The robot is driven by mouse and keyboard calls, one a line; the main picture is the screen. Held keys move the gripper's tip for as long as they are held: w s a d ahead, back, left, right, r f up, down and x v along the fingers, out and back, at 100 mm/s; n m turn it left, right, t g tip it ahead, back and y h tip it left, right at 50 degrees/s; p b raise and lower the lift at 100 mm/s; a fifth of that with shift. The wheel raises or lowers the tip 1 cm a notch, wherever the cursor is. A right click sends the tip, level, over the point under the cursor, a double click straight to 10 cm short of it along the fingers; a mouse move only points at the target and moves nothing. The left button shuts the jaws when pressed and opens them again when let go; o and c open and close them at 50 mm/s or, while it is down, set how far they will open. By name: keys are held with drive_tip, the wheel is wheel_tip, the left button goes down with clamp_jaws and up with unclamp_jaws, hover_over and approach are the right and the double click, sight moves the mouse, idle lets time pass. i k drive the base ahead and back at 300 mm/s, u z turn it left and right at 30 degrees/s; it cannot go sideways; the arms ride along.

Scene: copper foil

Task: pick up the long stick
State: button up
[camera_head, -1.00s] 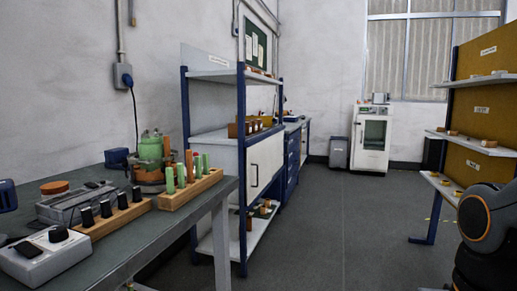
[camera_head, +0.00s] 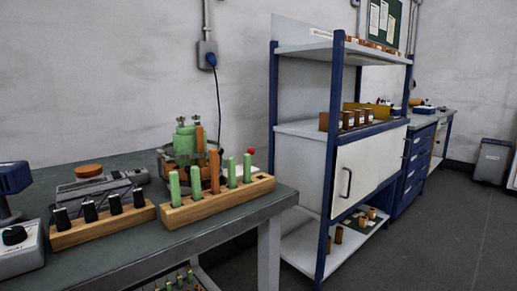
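A long wooden rack (camera_head: 218,205) stands on the workbench at the left. Several sticks stand upright in it. One is copper-orange (camera_head: 214,172) and rises higher than the light green sticks beside it, such as the one at the rack's left end (camera_head: 175,189). The lower ends of the sticks are hidden in the rack. My gripper is not in view, so its state and place do not show.
The workbench (camera_head: 255,212) also carries a second rack (camera_head: 103,225) with black-topped pieces, a grey device (camera_head: 100,187) and a green-and-copper apparatus (camera_head: 187,142). A blue-framed shelf unit (camera_head: 327,170) stands right of the bench. Open floor (camera_head: 450,235) lies at the right.

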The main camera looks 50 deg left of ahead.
sight(199, 134)
drive_tip(key=u, duration=0.7)
drive_tip(key=i, duration=0.8)
drive_tip(key=u, duration=0.9)
